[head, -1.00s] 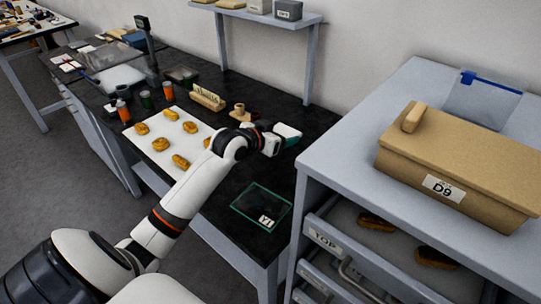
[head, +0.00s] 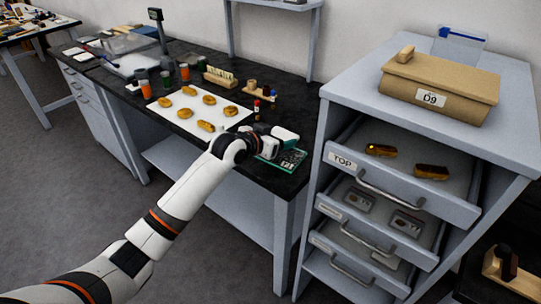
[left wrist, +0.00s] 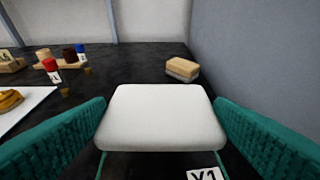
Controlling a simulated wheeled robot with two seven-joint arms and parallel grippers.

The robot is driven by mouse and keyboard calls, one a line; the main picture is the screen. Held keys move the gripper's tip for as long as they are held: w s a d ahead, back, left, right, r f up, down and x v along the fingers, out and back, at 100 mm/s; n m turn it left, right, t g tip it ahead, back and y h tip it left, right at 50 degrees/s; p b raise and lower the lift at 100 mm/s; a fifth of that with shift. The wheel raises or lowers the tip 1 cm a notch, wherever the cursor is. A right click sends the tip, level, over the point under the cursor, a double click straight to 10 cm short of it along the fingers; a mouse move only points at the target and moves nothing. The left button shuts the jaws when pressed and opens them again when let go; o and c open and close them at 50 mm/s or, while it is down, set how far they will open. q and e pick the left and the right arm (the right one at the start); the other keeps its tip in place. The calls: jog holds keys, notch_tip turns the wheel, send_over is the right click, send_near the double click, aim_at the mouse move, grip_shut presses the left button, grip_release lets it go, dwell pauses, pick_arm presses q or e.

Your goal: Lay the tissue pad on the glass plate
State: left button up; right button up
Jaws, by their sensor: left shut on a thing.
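The tissue pad is a white, rounded, flat block (left wrist: 160,117) held level between the two teal fingers in the left wrist view. It also shows as a white patch at the hand in the head view (head: 285,133). My left gripper (head: 279,146) is shut on it. The glass plate (head: 293,161) lies on the black bench top, partly hidden by the hand, with the pad over or close beside it. Its label "Y1" (left wrist: 204,173) shows below the pad in the left wrist view. I cannot tell whether pad and plate touch. My right gripper is not in view.
A white sheet with several golden pieces (head: 198,107) lies left of the hand. Small bottles (head: 257,107) stand behind it. A tan block (left wrist: 182,69) lies beyond the pad. A grey drawer cabinet (head: 330,120) with a tan box "D9" (head: 438,86) rises at the right.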

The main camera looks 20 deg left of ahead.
pick_arm(q)
jog(key=shift+f, duration=0.8)
notch_tip(320, 180, down, 3)
jog(key=shift+s+f, duration=0.1)
jog(key=shift+f, duration=0.2)
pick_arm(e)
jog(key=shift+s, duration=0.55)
pick_arm(q)
jog(key=shift+f, duration=0.15)
jog(key=o, duration=1)
jog(key=shift+c, duration=0.2)
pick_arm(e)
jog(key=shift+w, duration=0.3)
